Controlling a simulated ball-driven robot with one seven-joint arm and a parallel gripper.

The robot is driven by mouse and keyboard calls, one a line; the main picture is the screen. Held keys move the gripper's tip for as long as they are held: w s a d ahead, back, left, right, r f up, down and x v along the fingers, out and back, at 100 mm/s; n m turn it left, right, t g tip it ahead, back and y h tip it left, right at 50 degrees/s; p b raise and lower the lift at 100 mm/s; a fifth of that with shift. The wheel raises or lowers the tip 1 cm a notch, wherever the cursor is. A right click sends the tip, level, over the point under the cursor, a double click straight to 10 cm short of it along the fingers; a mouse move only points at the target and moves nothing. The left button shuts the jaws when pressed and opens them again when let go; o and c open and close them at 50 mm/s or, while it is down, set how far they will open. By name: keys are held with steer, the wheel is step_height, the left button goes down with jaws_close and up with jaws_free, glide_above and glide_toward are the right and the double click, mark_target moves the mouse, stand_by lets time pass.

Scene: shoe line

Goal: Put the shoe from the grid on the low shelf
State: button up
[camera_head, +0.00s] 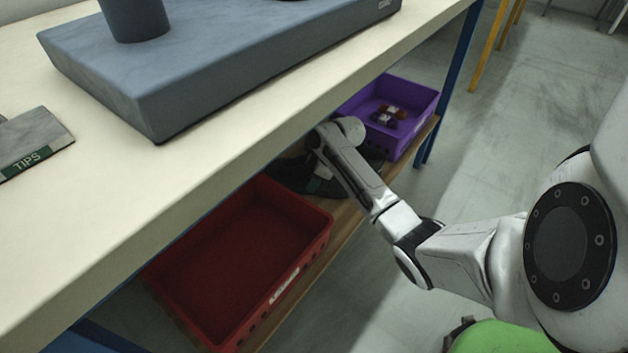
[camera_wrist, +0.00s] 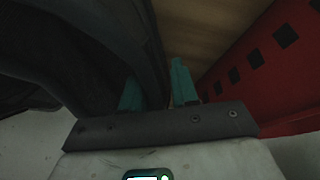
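A dark thing that looks like the shoe (camera_head: 290,176) is on the low wooden shelf (camera_head: 345,222) under the bench, between the red and purple crates. My gripper (camera_head: 319,182) reaches in over it, partly hidden by my own arm. In the wrist view, the dark shoe (camera_wrist: 80,45) fills the left side, and its edge runs between the two teal fingertips of my gripper (camera_wrist: 157,90). The fingers stand apart with the dark edge between them. I cannot tell whether they press on it. The grid is not clearly in view.
The empty red crate (camera_head: 318,225) stands close beside the shoe and also shows in the wrist view (camera_wrist: 268,60). A purple crate (camera_head: 420,102) with small items is at the shelf's far end. The benchtop (camera_head: 215,155) hangs over the shelf, carrying a blue-grey block (camera_head: 235,70).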

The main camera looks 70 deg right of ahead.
steer(key=shift+o, duration=0.9)
steer(key=shift+r, duration=0.25)
steer(key=p+v, duration=0.5)
steer(key=v, duration=0.6)
steer(key=shift+s+r+p, duration=0.15)
steer(key=shift+r+p, duration=0.15)
